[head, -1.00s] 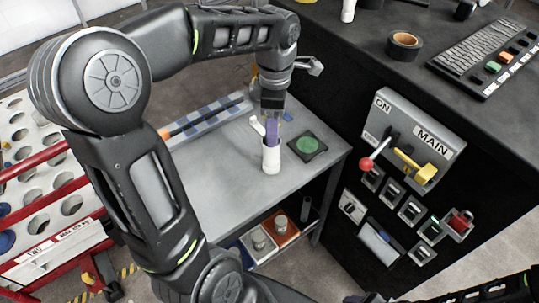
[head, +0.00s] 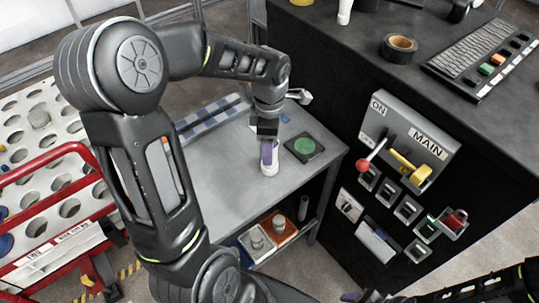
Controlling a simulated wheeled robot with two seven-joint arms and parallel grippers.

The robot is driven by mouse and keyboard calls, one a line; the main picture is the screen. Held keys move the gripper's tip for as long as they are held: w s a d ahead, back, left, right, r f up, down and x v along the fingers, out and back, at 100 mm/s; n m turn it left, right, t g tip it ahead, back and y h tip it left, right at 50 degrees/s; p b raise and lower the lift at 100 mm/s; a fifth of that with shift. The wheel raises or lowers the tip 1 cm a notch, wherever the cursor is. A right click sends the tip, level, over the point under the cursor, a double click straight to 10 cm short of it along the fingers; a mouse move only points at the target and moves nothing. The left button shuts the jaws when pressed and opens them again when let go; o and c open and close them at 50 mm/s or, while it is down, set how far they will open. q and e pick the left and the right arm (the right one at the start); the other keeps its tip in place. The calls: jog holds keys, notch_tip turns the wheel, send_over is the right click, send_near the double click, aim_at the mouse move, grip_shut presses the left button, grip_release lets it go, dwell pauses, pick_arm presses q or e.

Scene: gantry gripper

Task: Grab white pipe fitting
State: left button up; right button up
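The white pipe fitting (head: 270,169) stands upright on the grey table, near its front right part. My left gripper (head: 268,150) points down right at the fitting, with a purple finger in front of its upper part. The gripper hides the fitting's top, and I cannot tell whether the fingers are closed on it. Only a small piece of my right gripper (head: 352,297) shows at the bottom edge, too little to tell its state.
A black pad with a green disc (head: 304,146) lies right of the fitting. A blue checked strip (head: 212,118) lies at the table's back left. The black cabinet with the MAIN switch panel (head: 408,140) stands close on the right. A shelf below holds an orange tray (head: 281,226).

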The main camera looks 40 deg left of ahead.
pick_arm(q)
jog(key=shift+f, duration=0.35)
dwell(0.3)
grip_shut()
dwell(0.5)
